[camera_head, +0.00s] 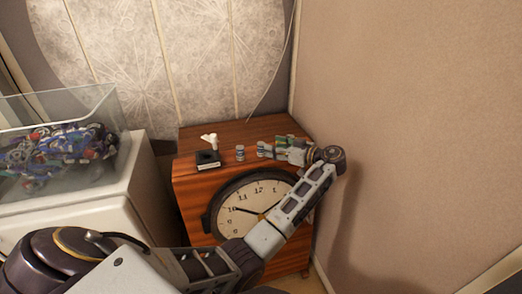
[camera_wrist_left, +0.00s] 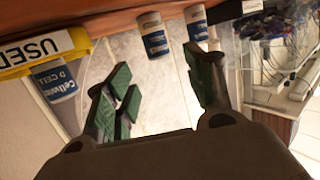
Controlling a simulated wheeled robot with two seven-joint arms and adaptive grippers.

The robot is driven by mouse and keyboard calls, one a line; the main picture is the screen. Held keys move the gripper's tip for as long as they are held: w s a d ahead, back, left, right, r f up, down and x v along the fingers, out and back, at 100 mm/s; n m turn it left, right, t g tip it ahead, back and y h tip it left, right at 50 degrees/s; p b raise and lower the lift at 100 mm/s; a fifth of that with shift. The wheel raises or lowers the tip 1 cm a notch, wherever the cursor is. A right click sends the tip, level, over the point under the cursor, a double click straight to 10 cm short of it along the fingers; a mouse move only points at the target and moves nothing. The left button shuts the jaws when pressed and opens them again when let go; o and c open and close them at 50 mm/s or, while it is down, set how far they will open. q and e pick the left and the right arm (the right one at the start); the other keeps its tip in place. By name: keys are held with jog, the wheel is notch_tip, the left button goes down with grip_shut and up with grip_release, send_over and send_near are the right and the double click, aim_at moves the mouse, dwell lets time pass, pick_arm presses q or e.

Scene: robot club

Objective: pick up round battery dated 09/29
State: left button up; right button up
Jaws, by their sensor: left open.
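Two small round batteries, the left battery (camera_head: 240,153) and the right battery (camera_head: 262,149), stand on top of the wooden cabinet in the head view. My left gripper (camera_head: 279,146) is low over the cabinet top, just right of the right battery. In the left wrist view the gripper (camera_wrist_left: 163,78) has its green-padded fingers spread and empty. Beyond them are one blue-and-white battery (camera_wrist_left: 153,36) and another battery (camera_wrist_left: 196,23). A Cellwind D cell (camera_wrist_left: 55,80) shows at the left. No date is legible. My right gripper is not seen.
A yellow-edged thing with a USED label (camera_wrist_left: 42,48) is beside the D cell. On the wooden cabinet (camera_head: 187,186), with a clock face (camera_head: 245,205), stand a black box (camera_head: 208,160) and a white object (camera_head: 210,140). A wall rises close at right; a clear bin (camera_head: 60,135) stands left.

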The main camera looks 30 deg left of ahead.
pick_arm(q)
jog(key=shift+a, duration=0.15)
jog(key=shift+f+x, duration=0.15)
jog(key=shift+x, duration=1.1)
jog(key=shift+f+x, duration=0.1)
jog(key=shift+x, duration=1.2)
jog(key=shift+c, duration=0.2)
jog(key=c, duration=1.1)
jog(key=shift+r+p, duration=0.35)
jog(key=shift+r, duration=4.7)
